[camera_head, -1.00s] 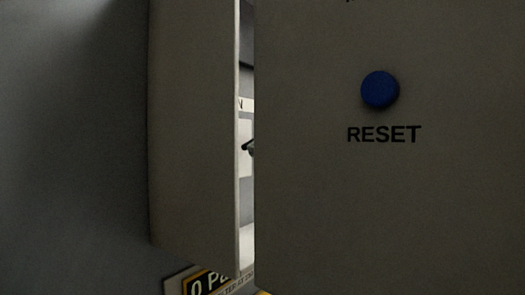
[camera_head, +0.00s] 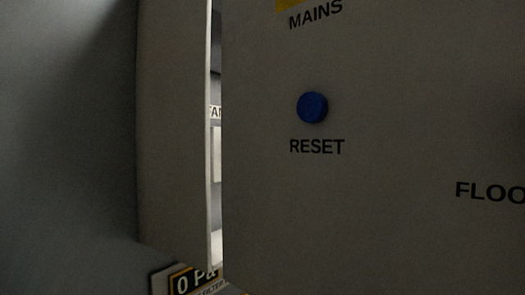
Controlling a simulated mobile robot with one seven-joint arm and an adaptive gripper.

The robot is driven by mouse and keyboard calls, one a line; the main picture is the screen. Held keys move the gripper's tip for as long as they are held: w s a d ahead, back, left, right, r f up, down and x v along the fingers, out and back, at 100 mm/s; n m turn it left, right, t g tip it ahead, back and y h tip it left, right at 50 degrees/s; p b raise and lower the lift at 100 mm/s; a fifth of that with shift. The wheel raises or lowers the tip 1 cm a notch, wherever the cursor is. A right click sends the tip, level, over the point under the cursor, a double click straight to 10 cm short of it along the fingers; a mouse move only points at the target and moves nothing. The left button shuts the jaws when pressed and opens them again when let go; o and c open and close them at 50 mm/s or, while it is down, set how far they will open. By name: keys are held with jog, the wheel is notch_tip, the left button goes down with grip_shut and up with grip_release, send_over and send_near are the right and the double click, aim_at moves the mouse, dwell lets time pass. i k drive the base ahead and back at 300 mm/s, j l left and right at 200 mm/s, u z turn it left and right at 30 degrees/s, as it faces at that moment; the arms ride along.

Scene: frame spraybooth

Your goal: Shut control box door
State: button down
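The control box door (camera_head: 400,220) is a large grey panel that fills the right of the view. It carries a blue button (camera_head: 312,107) above the word RESET, a MAINS label at the top and a cut-off label starting FLOO at the right edge. The grey box side (camera_head: 172,130) stands to its left. A narrow bright upright gap (camera_head: 216,160) shows between the box side and the door, so the door stands ajar. Part of the box's inside with a small label shows through the gap. My gripper is not in view.
A dark grey wall (camera_head: 65,150) lies left of the box. A yellow and black sign (camera_head: 190,282) with partly hidden lettering is below the box at the bottom edge. No free floor shows.

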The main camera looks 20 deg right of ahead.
aim_at(411, 182)
jog(key=k+l, duration=0.15)
jog(key=l, duration=0.2)
jog(key=k+l, duration=0.15)
jog(key=l, duration=0.2)
jog(key=k+l, duration=0.1)
jog(key=l, duration=0.25)
jog(key=k+l, duration=0.15)
jog(key=l, duration=0.15)
jog(key=k+l, duration=0.15)
jog(key=l, duration=0.2)
jog(key=k+l, duration=0.15)
jog(key=l, duration=0.2)
